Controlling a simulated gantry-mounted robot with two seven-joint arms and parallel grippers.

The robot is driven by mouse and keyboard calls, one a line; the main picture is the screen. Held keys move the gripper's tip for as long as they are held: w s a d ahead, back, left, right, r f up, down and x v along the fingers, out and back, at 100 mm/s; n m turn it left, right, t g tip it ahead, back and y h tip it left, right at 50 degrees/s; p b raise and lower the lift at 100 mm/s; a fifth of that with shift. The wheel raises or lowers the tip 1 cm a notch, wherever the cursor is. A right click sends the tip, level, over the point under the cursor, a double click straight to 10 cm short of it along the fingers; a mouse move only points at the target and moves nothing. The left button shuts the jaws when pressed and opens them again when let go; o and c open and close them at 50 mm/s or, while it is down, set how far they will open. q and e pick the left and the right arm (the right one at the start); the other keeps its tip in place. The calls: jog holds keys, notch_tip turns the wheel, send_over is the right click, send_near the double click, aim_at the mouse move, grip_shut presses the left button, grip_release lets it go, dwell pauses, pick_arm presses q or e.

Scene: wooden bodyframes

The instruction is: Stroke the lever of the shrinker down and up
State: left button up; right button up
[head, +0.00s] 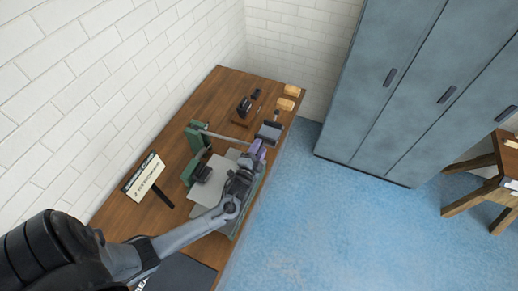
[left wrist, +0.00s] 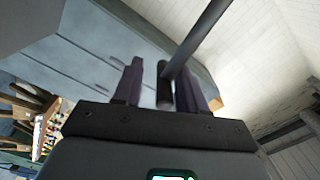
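The shrinker (head: 192,138) is a green machine on the wooden workbench. Its lever (head: 224,137) is a thin grey rod reaching right from the green body to my left gripper (head: 258,152). In the left wrist view the lever (left wrist: 204,32) comes in from the top and ends in a dark grip (left wrist: 163,88). That grip shows between the two purple fingers of my left gripper (left wrist: 160,85), closer to the right finger. A gap shows on the left side, so the gripper looks open around the grip. Whether it touches a finger is unclear. My right gripper is not in view.
The workbench (head: 229,85) stands along a white brick wall. A sign (head: 145,175), a grey plate (head: 212,179) and small tools with wooden blocks (head: 285,104) are on it. Blue-grey lockers (head: 400,80) and a wooden stool (head: 480,165) stand right. Blue floor (head: 330,230) is clear.

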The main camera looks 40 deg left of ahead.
pick_arm(q)
jog(key=v, duration=1)
jog(key=shift+s+b, duration=0.25)
jog(key=shift+b, duration=0.05)
jog(key=shift+f, duration=0.1)
